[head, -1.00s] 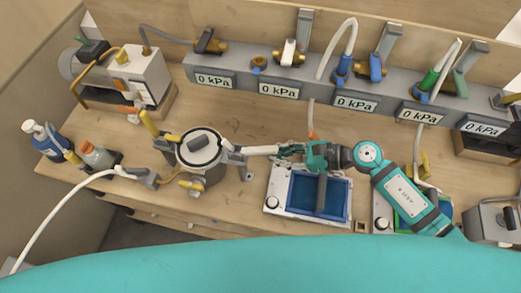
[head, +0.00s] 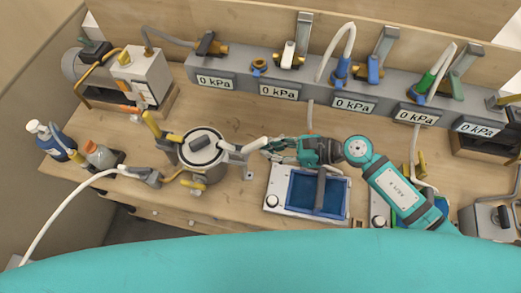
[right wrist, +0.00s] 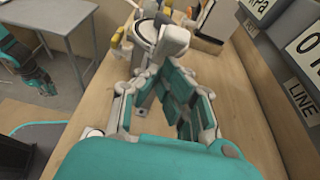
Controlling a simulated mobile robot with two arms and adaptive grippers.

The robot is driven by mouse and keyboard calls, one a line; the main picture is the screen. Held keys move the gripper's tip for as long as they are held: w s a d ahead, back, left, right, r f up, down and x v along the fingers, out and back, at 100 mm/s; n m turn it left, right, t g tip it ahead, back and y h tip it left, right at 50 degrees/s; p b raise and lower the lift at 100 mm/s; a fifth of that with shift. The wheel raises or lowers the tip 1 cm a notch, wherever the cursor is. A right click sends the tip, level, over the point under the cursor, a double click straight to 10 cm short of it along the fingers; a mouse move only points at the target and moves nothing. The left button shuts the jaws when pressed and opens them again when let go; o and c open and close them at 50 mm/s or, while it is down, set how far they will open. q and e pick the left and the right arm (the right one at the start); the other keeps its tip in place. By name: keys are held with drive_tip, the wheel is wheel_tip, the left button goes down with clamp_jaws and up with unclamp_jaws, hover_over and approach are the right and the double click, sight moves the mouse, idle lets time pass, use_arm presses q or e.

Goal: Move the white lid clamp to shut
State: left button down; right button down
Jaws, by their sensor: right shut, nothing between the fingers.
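The white lid clamp (head: 249,146) is a pale lever on the right side of the metal pot (head: 203,175), sloping up and outward from the lid's rim. It also shows in the right wrist view (right wrist: 171,42), just beyond my fingers. My right gripper (head: 271,145) is shut and empty at the clamp's outer end; I cannot tell whether it touches. In the right wrist view its teal and grey fingers (right wrist: 165,72) reach towards the clamp. The lid (head: 202,148) lies on the pot. A teal part of my left arm, with its gripper (right wrist: 42,84), shows at the left of the right wrist view, too small to read.
A blue-lined tray (head: 272,201) lies below my right gripper. A valve manifold (head: 308,81) with 0 kPa displays runs along the back. Bare wood lies between pot and manifold.

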sight(258, 142)
drive_tip(key=shift+w+a+r+p, duration=0.15)
drive_tip(key=shift+a+r+p, duration=0.3)
drive_tip(key=shift+a+r, duration=0.1)
drive_tip(key=shift+w+a+r+p, duration=0.15)
drive_tip(key=shift+a+r+p, duration=0.25)
drive_tip(key=shift+r, duration=0.1)
drive_tip(key=shift+a, duration=0.1)
drive_tip(key=shift+w+a+r+p, duration=0.15)
drive_tip(key=shift+a+r+p, duration=0.35)
drive_tip(key=shift+a+p, duration=0.1)
drive_tip(key=shift+f, duration=0.2)
idle(0.4)
drive_tip(key=shift+d+f+b, duration=0.25)
drive_tip(key=shift+f+b, duration=0.2)
drive_tip(key=shift+b, duration=0.4)
drive_tip(key=b+v, duration=0.1)
drive_tip(key=v, duration=0.6)
